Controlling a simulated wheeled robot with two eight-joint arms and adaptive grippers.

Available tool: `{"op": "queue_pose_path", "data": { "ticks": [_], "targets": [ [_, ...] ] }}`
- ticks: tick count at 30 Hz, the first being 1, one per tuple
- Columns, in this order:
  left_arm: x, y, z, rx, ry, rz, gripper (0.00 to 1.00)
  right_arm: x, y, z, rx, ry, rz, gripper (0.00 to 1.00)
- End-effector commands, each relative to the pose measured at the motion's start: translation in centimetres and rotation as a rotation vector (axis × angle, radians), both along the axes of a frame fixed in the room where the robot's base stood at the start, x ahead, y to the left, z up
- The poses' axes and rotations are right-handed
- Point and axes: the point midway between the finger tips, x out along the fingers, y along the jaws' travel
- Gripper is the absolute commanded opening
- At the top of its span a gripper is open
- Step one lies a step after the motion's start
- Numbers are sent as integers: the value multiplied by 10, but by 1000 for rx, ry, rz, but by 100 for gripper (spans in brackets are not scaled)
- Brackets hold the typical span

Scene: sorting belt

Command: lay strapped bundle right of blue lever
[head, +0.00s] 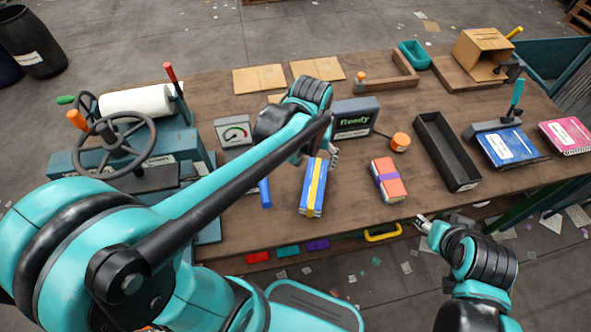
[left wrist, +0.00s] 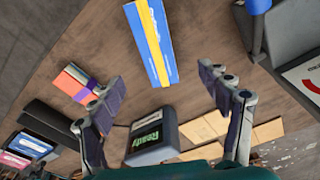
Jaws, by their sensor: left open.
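A blue bundle with a yellow strap (head: 313,187) lies on the table in the middle of the head view; it also shows in the left wrist view (left wrist: 151,42). A red-orange bundle with a purple strap (head: 388,180) lies to its right, and in the left wrist view (left wrist: 77,84). A blue lever handle (head: 264,193) is left of the blue bundle, partly behind my left arm; its end shows in the left wrist view (left wrist: 257,6). My left gripper (left wrist: 160,82) is open and empty, above the table near the blue bundle's far end. My right gripper (head: 424,222) is off the table's front edge; its jaws are unclear.
A display box reading Ready (head: 354,117) and an orange knob (head: 400,142) stand behind the bundles. A black tray (head: 433,140) is to the right, then a blue packet (head: 511,147). A wheeled machine (head: 113,143) fills the left. Bare table separates the two bundles.

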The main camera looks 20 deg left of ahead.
Motion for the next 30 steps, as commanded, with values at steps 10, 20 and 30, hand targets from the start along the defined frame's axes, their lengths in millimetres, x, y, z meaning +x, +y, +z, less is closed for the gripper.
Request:
{"op": "queue_pose_path", "data": {
  "ticks": [10,20,30],
  "targets": [
    [-56,23,28,21,-303,-92,77,0,0,0,0,0,0,46],
    [-81,34,29,64,-487,-146,77,0,0,0,0,0,0,46],
    [-83,34,29,70,-504,-152,77,0,0,0,0,0,0,46]
  ]
}}
